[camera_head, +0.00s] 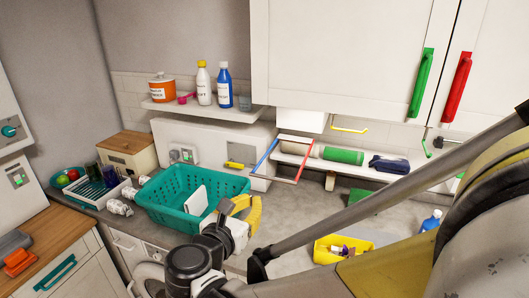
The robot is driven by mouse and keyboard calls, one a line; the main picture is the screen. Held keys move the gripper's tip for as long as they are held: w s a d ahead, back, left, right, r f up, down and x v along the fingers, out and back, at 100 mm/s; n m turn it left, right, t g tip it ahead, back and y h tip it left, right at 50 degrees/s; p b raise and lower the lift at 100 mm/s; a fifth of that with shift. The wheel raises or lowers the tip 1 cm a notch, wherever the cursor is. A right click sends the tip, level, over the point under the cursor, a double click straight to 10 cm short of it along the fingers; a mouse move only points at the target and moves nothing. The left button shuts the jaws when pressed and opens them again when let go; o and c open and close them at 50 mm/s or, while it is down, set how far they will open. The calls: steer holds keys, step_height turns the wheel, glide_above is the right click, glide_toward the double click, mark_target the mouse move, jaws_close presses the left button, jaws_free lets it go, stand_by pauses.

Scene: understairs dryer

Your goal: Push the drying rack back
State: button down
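A small frame with a blue bar (267,156) on its left and a red bar (302,162) on its right juts out from the wall below the cupboard. It may be the drying rack, but I cannot tell for sure. My gripper (246,209), with yellow fingers, is at the right end of the teal basket, nearer the camera and lower in the picture than the frame. The gripper looks apart from the frame. Its fingertips overlap in this view, so its opening is unclear. I see nothing clearly held.
A teal laundry basket (170,211) with a white item stands on the counter left of my gripper. A yellow bin (326,252) stands to the right. Bottles stand on a shelf (212,112) above. A green roll (343,156) lies on another shelf. Grey counter between is partly clear.

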steer(key=b+x, duration=0.1)
steer(key=x, duration=1)
steer(key=shift+w, duration=0.15)
steer(key=r+b+x, duration=0.1)
steer(key=r+x, duration=0.1)
steer(key=x, duration=0.9)
steer(key=r+x, duration=0.2)
steer(key=x, duration=1)
steer(key=shift+w+d+r+b, duration=0.25)
steer(key=shift+w+b, duration=0.1)
steer(key=shift+w, duration=0.25)
